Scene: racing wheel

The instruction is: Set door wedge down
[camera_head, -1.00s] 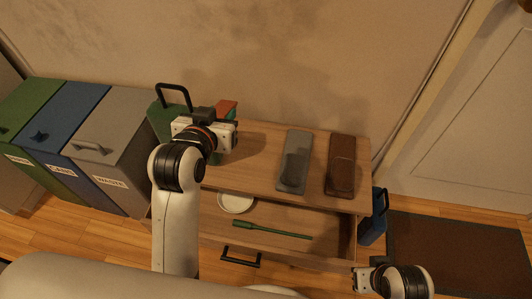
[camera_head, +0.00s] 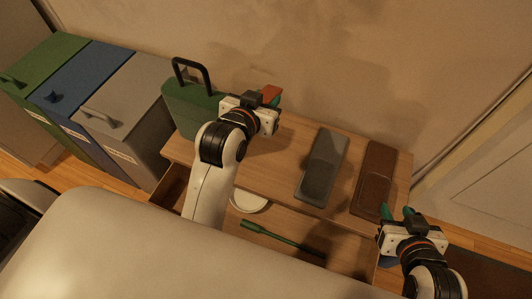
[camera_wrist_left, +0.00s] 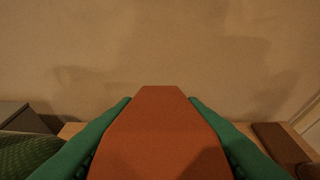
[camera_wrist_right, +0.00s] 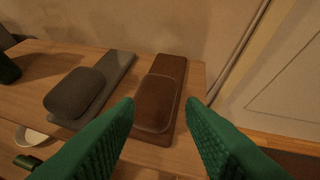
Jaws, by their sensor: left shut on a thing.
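The door wedge (camera_head: 271,92) is an orange-red block. My left gripper (camera_head: 268,100) is shut on it and holds it above the back left part of the wooden cabinet top. In the left wrist view the wedge (camera_wrist_left: 163,135) fills the space between the green fingers, with its narrower end away from me. The gripper hides part of it in the head view. My right gripper (camera_head: 398,213) is open and empty by the right end of the cabinet. Its fingers (camera_wrist_right: 160,125) are apart in the right wrist view, with a brown pad in front of them.
The cabinet top (camera_head: 283,158) bears a grey pad (camera_head: 322,165), a brown pad (camera_head: 374,180) and a green case (camera_head: 188,105) with a black handle. The open drawer holds a white bowl (camera_head: 249,202) and a green tool (camera_head: 275,237). Bins (camera_head: 128,110) stand at left.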

